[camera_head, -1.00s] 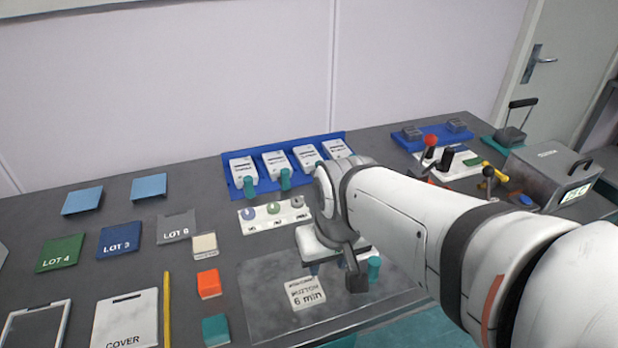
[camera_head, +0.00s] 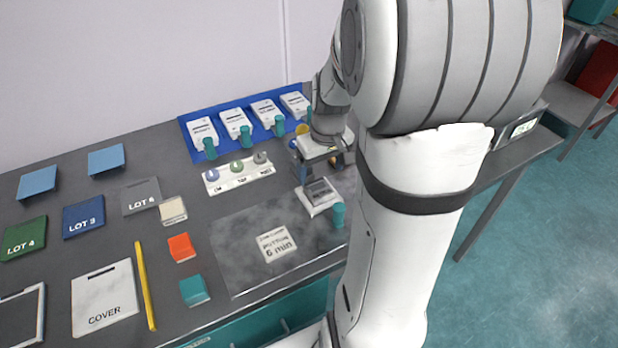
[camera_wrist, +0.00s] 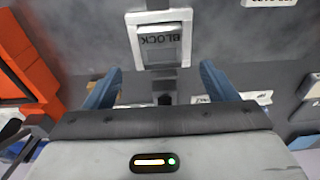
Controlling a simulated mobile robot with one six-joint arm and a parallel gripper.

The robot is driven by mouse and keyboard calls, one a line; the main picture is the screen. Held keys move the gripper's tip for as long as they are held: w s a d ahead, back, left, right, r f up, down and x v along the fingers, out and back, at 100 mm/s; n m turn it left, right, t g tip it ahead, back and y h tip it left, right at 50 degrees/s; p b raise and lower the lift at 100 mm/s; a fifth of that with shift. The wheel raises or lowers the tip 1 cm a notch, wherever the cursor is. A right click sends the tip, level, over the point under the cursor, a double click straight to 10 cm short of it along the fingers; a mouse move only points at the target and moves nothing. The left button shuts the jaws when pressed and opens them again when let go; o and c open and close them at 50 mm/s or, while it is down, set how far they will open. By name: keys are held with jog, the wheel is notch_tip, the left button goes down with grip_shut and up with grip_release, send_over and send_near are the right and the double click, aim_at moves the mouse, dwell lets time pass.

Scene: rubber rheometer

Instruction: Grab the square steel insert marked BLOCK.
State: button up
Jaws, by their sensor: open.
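The square steel insert marked BLOCK (camera_wrist: 160,44) is a grey square at the top middle of the wrist view, its lettering upside down there. A pale border surrounds it. In the head view a grey square in a pale frame (camera_head: 319,195), likely the same piece, sits at the right edge of the grey plate, just below my gripper (camera_head: 322,165). In the wrist view my gripper (camera_wrist: 158,86) shows two blue fingers spread apart with nothing between them. The insert lies beyond the fingertips, roughly centred between them. The fingertips are partly hidden in the head view.
A teal knob (camera_head: 339,214) stands close to the right of the framed square. A grey plate (camera_head: 235,240) with a "6 min" label (camera_head: 277,244) lies to the left. A blue tray (camera_head: 187,125) with white units is behind. My arm hides the bench's right side.

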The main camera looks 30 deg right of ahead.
aim_at(319, 188)
notch_tip(319, 188, down, 6)
jog(key=shift+w+a+f, duration=0.1)
jog(key=shift+w, duration=0.05)
jog(key=shift+c, duration=0.3)
jog(key=c, duration=1.2)
